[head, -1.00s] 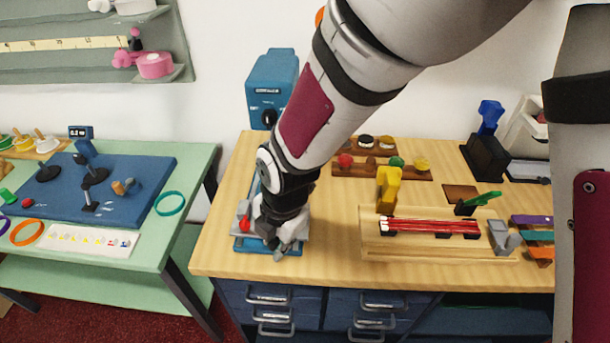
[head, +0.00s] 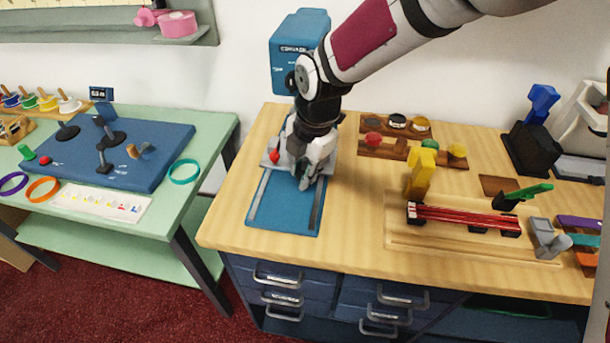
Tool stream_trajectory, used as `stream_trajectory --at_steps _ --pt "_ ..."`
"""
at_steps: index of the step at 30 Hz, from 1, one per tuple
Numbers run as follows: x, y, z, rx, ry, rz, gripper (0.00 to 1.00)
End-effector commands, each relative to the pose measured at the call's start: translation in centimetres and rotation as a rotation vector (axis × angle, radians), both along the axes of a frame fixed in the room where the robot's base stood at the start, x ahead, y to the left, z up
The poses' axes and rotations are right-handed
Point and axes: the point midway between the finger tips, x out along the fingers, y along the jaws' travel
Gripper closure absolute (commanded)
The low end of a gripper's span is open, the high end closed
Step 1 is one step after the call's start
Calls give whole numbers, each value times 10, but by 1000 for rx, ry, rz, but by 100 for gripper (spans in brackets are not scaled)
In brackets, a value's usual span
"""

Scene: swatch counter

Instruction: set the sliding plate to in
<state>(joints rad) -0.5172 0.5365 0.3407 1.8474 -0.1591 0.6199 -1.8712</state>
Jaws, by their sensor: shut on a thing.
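The sliding plate (head: 267,164) is a light grey slab with a red knob (head: 274,156) at its left. It sits at the far end of a blue base (head: 284,208) with two grey rails, close to the blue machine (head: 298,52) by the wall. The front of the base is bare. My gripper (head: 308,180) is over the front part of the plate, shut on it. The exact part held is hidden by the fingers, and my arm covers the plate's back and the machine's lower part.
To the right are a wooden rack with coloured knobs (head: 383,147), a yellow upright block (head: 420,172) and a red bar on a wooden board (head: 465,219). A green table (head: 213,130) stands left, across a gap. The counter's front left is clear.

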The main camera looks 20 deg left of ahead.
Motion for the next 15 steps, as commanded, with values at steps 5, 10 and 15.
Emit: stream_trajectory --at_steps 5,10,15 --pt "5 2 2 11 -12 -4 100" --pt "6 1 2 10 -12 -6 59" --pt "4 1 2 8 -10 -4 59"
